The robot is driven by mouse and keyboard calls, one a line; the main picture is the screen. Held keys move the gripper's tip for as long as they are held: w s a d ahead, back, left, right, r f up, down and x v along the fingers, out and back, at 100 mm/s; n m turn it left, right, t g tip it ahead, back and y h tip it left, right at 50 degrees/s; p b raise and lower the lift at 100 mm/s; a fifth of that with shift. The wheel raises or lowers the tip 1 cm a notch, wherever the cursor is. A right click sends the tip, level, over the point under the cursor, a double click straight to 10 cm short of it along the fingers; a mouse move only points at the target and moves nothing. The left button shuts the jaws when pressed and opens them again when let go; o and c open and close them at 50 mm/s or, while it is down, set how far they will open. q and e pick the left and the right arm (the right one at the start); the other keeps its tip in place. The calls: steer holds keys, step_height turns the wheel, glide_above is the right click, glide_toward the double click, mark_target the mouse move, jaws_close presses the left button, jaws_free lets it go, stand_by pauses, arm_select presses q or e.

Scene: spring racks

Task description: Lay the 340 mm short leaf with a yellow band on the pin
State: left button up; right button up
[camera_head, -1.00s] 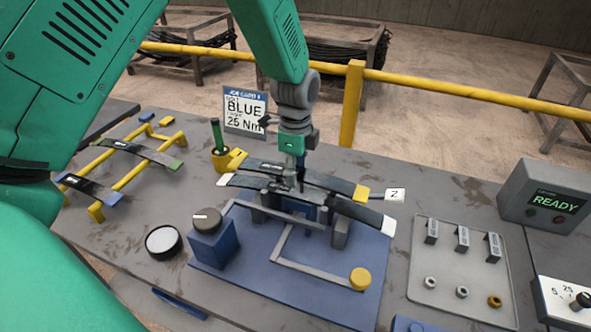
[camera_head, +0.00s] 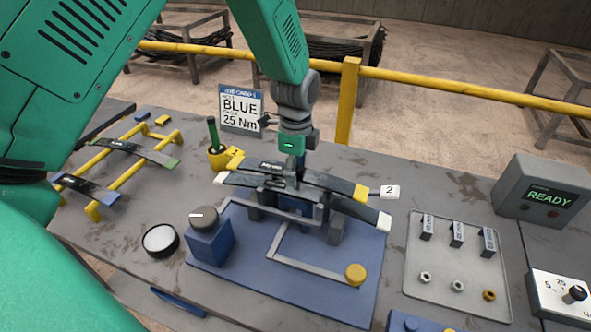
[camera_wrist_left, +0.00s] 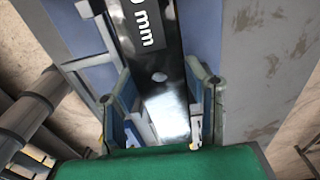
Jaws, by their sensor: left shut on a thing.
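The dark short leaf with a yellow band (camera_head: 361,192) is held over the clamp fixture (camera_head: 338,230) on the blue base plate. My left gripper (camera_head: 297,178) is shut on this leaf near its middle. In the left wrist view, my fingers stand on both sides of the leaf (camera_wrist_left: 165,105), which shows a hole and part of a "0 mm" label. Just below it, a longer leaf with white ends (camera_head: 384,222) lies across the fixture. The pin is hidden, and I cannot tell whether the two leaves touch. My right gripper is not in view.
A yellow rack (camera_head: 127,172) at left bears leaves with green and blue bands. A blue block with a knob (camera_head: 209,245) and a yellow-knobbed lever (camera_head: 356,274) flank the fixture front. A tray (camera_head: 455,265) of nuts and a READY box (camera_head: 541,192) stand right.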

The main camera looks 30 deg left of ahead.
arm_select(q)
steer(key=shift+w+d+f, duration=0.1)
steer(key=shift+d+f, duration=0.15)
steer(key=shift+d, duration=0.1)
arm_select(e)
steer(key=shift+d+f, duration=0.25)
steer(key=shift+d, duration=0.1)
arm_select(q)
steer(key=shift+f, duration=0.2)
steer(key=shift+a+f+b, duration=0.3)
steer(key=o, duration=1.1)
steer(key=shift+o, duration=1.3)
steer(key=shift+d, duration=0.1)
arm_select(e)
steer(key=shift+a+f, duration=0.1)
arm_select(q)
steer(key=o, duration=0.5)
steer(key=shift+d, duration=0.1)
